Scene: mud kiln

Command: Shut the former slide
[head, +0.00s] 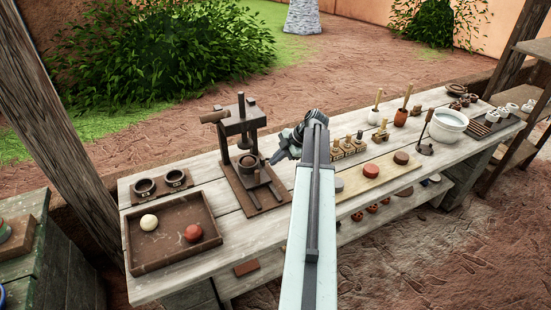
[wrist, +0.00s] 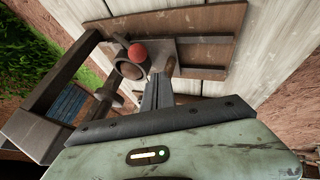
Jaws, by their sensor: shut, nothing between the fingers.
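The former (head: 240,128) is a dark upright press on a wooden base board, left of the middle of the bench in the head view. A round dark cup (head: 248,162) sits low in it, and it also shows in the wrist view (wrist: 130,69). Dark rails run forward from the cup, with a small upright wooden peg (wrist: 171,66) near them. I cannot tell clearly how far the slide is out. My gripper (head: 271,162) is shut and empty, just right of the cup. Its fingertips (wrist: 160,78) are close to the peg; contact cannot be told.
A brown tray (head: 137,258) with a white ball (head: 149,222) and a red ball (head: 193,233) lies left of the former. Stamps (head: 347,146) and a board of discs (head: 378,178) lie to the right.

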